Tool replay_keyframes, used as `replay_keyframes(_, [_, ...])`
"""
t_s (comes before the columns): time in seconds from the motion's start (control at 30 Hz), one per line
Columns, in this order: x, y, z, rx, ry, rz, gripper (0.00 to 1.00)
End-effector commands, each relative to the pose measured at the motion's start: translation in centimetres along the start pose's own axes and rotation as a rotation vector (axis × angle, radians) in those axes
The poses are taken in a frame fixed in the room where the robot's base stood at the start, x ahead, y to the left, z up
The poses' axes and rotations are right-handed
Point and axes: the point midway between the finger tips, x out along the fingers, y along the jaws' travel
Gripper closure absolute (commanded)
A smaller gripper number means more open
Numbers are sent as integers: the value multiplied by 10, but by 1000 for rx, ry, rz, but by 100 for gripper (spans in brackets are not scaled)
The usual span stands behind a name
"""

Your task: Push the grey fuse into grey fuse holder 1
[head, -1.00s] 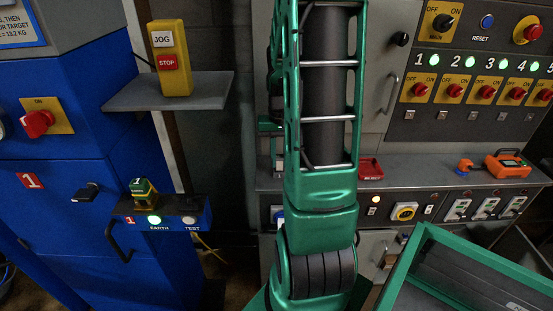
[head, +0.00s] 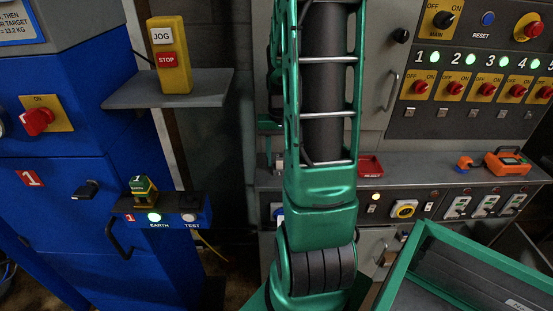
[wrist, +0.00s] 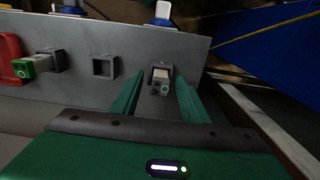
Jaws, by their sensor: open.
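My gripper (wrist: 160,83) is open, with one green finger on each side of this fuse and gaps between. I cannot read a number on the holder. In the head view my arm hides the fuse, the holder and most of the gripper.
In the wrist view an empty square holder (wrist: 104,66) is left of the fuse, and a green-ended fuse (wrist: 36,64) sits in another holder beside a red tray (wrist: 10,58). The blue cabinet (head: 60,120) stands left, and an orange device (head: 508,163) lies on the ledge right.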

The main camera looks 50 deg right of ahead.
Motion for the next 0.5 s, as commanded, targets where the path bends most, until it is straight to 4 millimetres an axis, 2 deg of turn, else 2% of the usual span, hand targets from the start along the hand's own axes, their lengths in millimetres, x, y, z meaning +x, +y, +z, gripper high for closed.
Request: replay_keyframes(0.5, [-86,-1,-1,-1,4,0,59])
